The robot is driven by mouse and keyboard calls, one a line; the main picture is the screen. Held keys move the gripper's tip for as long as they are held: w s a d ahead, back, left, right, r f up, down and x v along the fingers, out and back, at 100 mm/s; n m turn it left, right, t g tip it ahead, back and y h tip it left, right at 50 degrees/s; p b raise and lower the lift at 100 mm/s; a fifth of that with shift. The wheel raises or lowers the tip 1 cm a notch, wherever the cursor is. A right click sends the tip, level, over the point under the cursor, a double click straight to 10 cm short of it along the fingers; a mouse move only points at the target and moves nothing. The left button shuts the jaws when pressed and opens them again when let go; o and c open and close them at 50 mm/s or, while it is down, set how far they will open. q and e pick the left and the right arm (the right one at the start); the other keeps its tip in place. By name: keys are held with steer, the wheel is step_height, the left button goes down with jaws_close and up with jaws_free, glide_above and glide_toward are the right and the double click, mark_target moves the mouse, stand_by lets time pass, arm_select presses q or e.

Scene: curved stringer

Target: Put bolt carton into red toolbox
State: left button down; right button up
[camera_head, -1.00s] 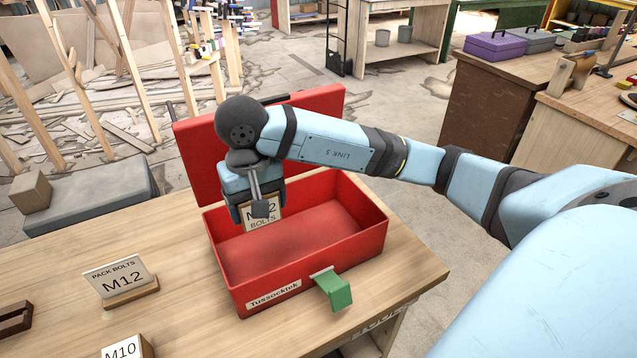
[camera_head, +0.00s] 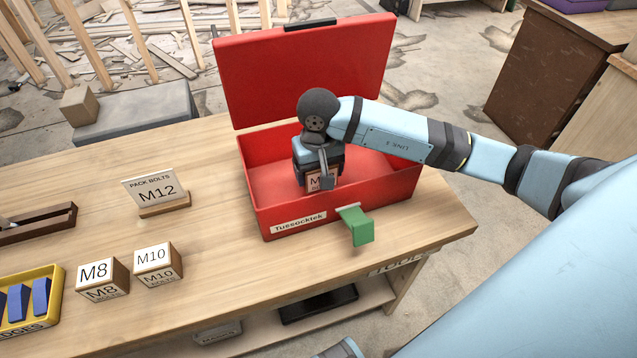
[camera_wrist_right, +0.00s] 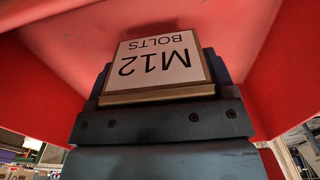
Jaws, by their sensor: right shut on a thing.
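The red toolbox (camera_head: 380,190) stands on the wooden bench with its lid up at the back and a green latch (camera_head: 358,226) hanging at the front. My right gripper (camera_head: 320,172) points down inside the toolbox, toward its left half. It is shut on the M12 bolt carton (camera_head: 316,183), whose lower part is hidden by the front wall. The carton's white M12 BOLTS face also shows between the fingers in the right wrist view (camera_wrist_right: 160,58), with red walls around. I cannot tell whether the carton touches the toolbox floor. My left gripper is not in view.
An M8 carton (camera_head: 102,279) and an M10 carton (camera_head: 158,264) stand on the bench left of the toolbox. A PACK BOLTS M12 sign (camera_head: 155,192) stands behind them. A yellow tray (camera_head: 58,293) of blue wedges is at the left edge.

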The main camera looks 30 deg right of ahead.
steer(key=shift+f, duration=2.7)
steer(key=o, duration=1.1)
step_height(320, 180, up, 13)
steer(key=shift+f+b, duration=0.2)
steer(key=shift+b, duration=0.15)
steer(key=shift+f, duration=0.1)
